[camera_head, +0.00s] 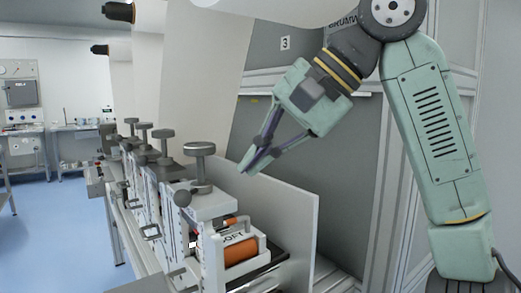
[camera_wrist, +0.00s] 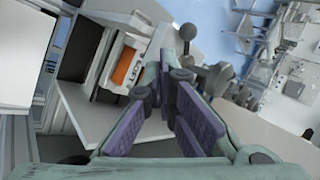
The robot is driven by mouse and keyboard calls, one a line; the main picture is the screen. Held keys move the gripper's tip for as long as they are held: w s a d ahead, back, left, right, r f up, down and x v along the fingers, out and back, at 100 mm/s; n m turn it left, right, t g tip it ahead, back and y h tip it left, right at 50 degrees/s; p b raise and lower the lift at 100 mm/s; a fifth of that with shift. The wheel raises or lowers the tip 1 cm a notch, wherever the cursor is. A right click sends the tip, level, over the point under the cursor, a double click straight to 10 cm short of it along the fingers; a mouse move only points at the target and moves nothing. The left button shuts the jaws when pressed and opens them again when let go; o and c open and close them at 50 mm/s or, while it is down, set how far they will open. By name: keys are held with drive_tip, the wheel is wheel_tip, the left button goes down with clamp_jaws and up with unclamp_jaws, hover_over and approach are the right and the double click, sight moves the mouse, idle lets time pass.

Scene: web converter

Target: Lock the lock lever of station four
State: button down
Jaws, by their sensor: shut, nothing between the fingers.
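My gripper (camera_head: 248,168) is shut and empty, pointing down and left above the nearest station's right side. The nearest station (camera_head: 215,207) has a grey T-shaped knob (camera_head: 200,150) on top.
An orange roller (camera_head: 240,250) sits in the nearest station's front beside a white upright panel (camera_head: 290,228). More stations with knobs (camera_head: 162,135) recede to the left. A grey wall with a "3" sign (camera_head: 285,43) stands behind. Blue floor (camera_head: 65,225) is clear at left.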

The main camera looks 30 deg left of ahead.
sight(197, 202)
drive_tip(key=x, duration=0.5)
drive_tip(key=shift+s+a+f+p, duration=0.1)
drive_tip(key=shift+a+f+p, duration=0.15)
drive_tip(key=shift+a+p, duration=0.1)
drive_tip(key=a, duration=0.1)
drive_tip(key=a+p, duration=0.1)
drive_tip(key=a, duration=0.1)
drive_tip(key=shift+s+f, duration=0.3)
drive_tip(key=shift+f, duration=0.05)
drive_tip(key=shift+a+f, duration=0.2)
drive_tip(key=shift+a, duration=0.25)
drive_tip(key=shift+s, duration=0.15)
